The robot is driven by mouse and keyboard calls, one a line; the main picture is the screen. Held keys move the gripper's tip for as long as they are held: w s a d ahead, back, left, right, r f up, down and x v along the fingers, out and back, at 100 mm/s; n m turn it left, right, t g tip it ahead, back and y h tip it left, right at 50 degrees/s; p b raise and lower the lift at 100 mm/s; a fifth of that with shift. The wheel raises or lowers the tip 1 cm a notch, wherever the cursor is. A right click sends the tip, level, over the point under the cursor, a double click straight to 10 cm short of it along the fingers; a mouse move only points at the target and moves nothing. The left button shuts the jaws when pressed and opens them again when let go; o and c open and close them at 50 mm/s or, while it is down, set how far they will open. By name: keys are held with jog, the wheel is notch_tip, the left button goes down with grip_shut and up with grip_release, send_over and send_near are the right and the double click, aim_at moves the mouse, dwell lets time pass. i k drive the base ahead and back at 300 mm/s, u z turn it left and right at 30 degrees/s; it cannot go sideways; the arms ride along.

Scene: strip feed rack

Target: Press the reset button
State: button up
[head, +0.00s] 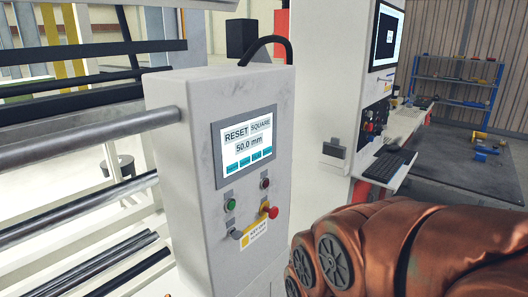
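A white control box (170,145) stands in the middle of the head view. Its tilted front carries a screen (245,147) with the words RESET (236,133) and SQUARE at the top, "50.0 mm" below and a row of small teal fields. Below the screen are a green button (231,204), a dark red button (265,183), and a red-ended knob or lever (272,212). No physical button has a readable reset label. My gripper is not in view. A copper-coloured part of my arm fills the lower right, to the right of the box.
Metal rollers (80,140) run left from the box. A white cabinet with a monitor (386,37) and keyboard (389,165) stands behind it to the right.

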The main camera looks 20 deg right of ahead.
aim_at(265, 151)
jog(key=k, duration=1.35)
jog(key=u, duration=0.8)
jog(key=i, duration=1.3)
jog(key=z, duration=0.35)
